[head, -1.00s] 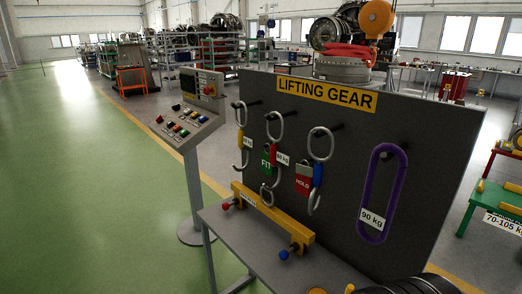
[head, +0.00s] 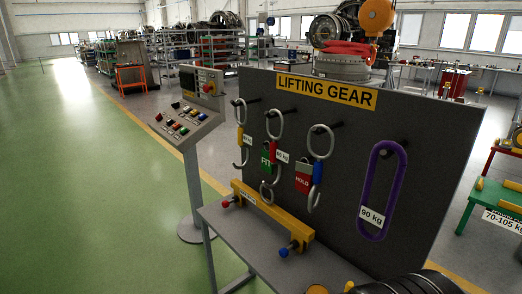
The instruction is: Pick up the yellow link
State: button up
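The yellow link (head: 239,137) is a steel chain link piece with a yellow sleeve and an open hook at its lower end. It hangs at the left end of the dark lifting gear board (head: 345,115), with a small white weight label beside it. To its right hang a similar piece with a green FIT tag (head: 266,158) and one with a blue sleeve (head: 317,172) and a red HOLD tag (head: 302,178).
A purple sling (head: 376,190) marked 90 kg hangs at the board's right. A yellow beam (head: 270,216) with red and blue knobs lies on the grey bench (head: 232,234) below. A control console (head: 190,122) stands left. Dark rounded parts fill the bottom right edge. Green floor is clear at left.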

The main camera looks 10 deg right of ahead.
aim_at(243, 138)
jog(key=i+j+z, duration=0.25)
jog(key=i+j, duration=1.25)
jog(key=j, duration=0.1)
